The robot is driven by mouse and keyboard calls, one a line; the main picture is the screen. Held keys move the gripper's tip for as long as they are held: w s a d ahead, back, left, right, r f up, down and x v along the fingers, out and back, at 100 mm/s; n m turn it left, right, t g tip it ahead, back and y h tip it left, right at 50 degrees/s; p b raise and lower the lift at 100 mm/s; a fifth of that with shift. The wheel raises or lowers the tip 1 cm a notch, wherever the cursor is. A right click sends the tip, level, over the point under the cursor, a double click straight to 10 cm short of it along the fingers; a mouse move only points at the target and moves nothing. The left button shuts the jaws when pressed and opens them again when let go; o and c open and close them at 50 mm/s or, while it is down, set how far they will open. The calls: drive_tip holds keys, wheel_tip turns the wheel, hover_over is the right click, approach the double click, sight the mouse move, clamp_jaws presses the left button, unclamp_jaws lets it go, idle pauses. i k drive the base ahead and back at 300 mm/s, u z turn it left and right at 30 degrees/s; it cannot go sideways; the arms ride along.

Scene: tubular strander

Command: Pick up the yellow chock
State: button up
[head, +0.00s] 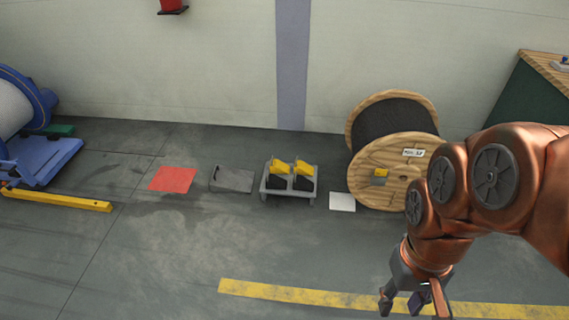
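Two yellow wedge-shaped pieces with dark lower parts sit side by side on a low grey stand near the wall, in the middle of the head view: a left yellow chock (280,166) and a right yellow chock (304,168). The stand (263,190) rests on the floor. My gripper (413,303) hangs at the lower right, in front of the reel and well apart from the stand. Its fingers are spread and nothing shows between them.
The wooden cable reel (400,188) stands right of the stand, with a white sheet (342,202) between. Left of the stand lie a grey flat box (231,181) and a red mat (172,179). A yellow bar (80,202) lies farther left. The floor in front is clear.

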sight(301, 168)
drive_tip(key=u, duration=0.85)
drive_tip(key=i, duration=3.2)
drive_tip(key=z, duration=0.45)
